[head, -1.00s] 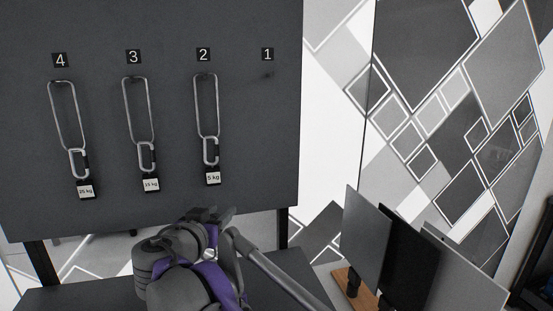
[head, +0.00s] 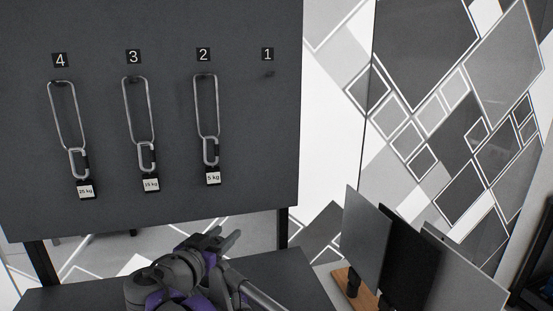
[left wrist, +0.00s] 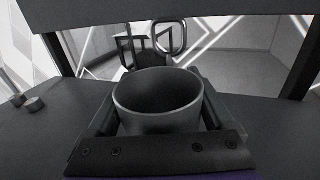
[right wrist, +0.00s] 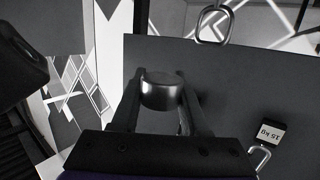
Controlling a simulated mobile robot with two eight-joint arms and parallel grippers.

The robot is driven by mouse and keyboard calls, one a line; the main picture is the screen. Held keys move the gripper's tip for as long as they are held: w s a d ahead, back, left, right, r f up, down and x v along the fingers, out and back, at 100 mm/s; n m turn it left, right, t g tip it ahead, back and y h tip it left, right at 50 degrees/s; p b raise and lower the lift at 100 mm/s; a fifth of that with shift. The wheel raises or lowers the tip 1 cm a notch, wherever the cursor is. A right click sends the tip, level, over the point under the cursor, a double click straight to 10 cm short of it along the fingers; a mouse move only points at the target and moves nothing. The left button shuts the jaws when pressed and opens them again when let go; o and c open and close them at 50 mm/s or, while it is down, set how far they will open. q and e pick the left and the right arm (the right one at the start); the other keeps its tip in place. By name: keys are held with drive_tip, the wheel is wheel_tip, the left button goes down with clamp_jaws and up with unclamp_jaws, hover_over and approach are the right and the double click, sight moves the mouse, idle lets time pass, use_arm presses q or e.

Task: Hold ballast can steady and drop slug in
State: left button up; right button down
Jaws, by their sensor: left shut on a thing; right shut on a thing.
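The ballast can (left wrist: 150,118) is a grey, open-topped cylinder in the left wrist view. My left gripper (left wrist: 158,104) is shut on it, with one finger on each side; the visible inside looks dark and empty. The slug (right wrist: 160,91) is a short, shiny metal cylinder in the right wrist view. My right gripper (right wrist: 159,98) is shut on it between the fingertips. In the head view my right gripper (head: 228,241) shows above the dark table, low in the picture; the slug cannot be made out there. The can and my left gripper are out of the head view.
A dark board (head: 250,140) carries carabiners with weight tags on hooks 2 to 4; hook 1 (head: 268,74) is bare. Upright panels (head: 365,235) stand on a wooden base at the right.

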drive_tip(key=shift+c, duration=1.7)
unclamp_jaws()
wheel_tip(320, 180, up, 10)
